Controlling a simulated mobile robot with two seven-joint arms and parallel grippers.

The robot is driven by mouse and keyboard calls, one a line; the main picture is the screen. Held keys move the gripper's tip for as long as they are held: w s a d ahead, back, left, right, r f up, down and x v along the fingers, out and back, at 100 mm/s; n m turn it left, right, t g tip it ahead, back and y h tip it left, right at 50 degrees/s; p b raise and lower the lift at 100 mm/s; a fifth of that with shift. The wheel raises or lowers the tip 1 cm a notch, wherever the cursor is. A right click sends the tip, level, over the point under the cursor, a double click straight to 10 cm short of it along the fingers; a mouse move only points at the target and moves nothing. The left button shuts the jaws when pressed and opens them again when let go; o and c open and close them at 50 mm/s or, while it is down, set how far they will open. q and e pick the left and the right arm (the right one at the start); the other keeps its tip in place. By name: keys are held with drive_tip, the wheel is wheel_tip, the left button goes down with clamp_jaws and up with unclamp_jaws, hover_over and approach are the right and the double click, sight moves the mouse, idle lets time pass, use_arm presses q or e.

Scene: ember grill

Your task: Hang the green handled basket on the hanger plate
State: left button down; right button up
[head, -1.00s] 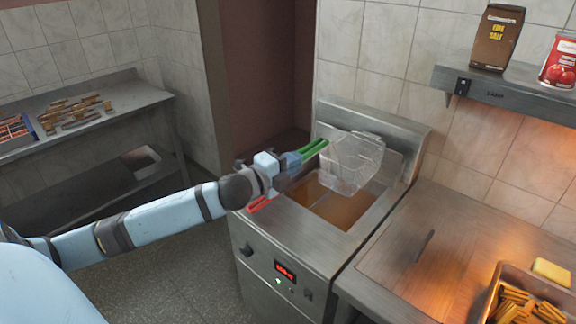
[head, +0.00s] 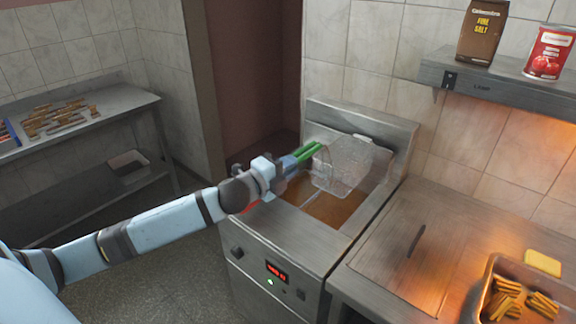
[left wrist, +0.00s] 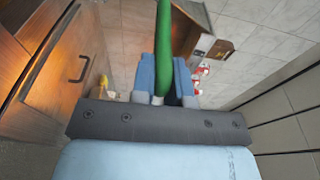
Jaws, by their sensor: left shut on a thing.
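The green handled basket is a pale wire basket (head: 343,163) with a green handle (head: 308,152). My left gripper (head: 288,168) is shut on the handle at its left end. The basket hangs in the air over the fryer's oil well (head: 335,209), in front of the fryer's raised back panel (head: 335,116). The hanger plate cannot be clearly told apart from this panel, part of which the basket hides. In the left wrist view the green handle (left wrist: 164,40) runs between the two blue fingers (left wrist: 162,88). My right gripper is not in view.
A red handle (head: 250,206) shows partly behind my left wrist. Right of the fryer is a steel counter (head: 390,262) with a tray (head: 484,300) of fried food and a yellow sponge-like block (head: 543,263). A wall shelf (head: 500,82) holds a salt package and a red can.

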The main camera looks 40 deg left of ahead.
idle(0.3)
use_arm(q)
drive_tip(key=shift+f+b, duration=0.4)
drive_tip(key=shift+f, duration=0.15)
drive_tip(key=c, duration=1)
unclamp_jaws()
drive_tip(key=shift+c, duration=0.2)
drive_tip(key=shift+f, duration=0.1)
drive_tip(key=shift+s, duration=0.25)
drive_tip(key=b+v, duration=0.2)
drive_tip(key=v, duration=1.1)
drive_tip(key=shift+s+b, duration=0.2)
drive_tip(key=shift+b, duration=0.1)
